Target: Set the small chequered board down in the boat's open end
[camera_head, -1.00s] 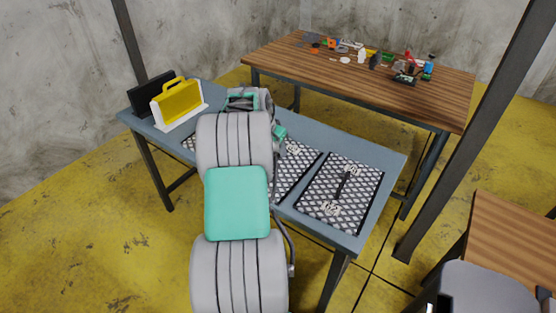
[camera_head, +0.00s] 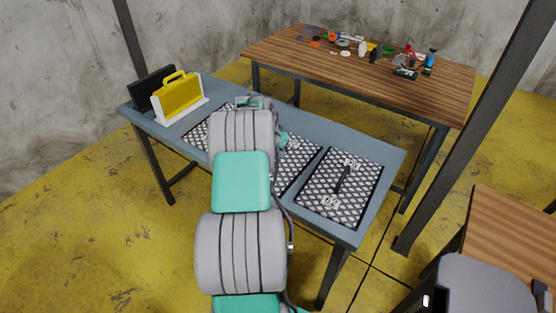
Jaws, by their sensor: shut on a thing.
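Patterned black-and-white panels lie on the blue-grey table. The right panel (camera_head: 318,188) shows whole, with a dark bar and two pale marked patches on it. A middle panel (camera_head: 298,172) and a left patterned patch (camera_head: 197,137) are partly covered by my arm. I cannot tell whether these two are one piece, or which is the small chequered board. No inflatable boat can be made out. My arm reaches over the table, and its far end is above the panels. My gripper's fingers are hidden behind the arm.
A wooden table (camera_head: 300,62) behind carries several small items. A dark post (camera_head: 470,130) rises at the right.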

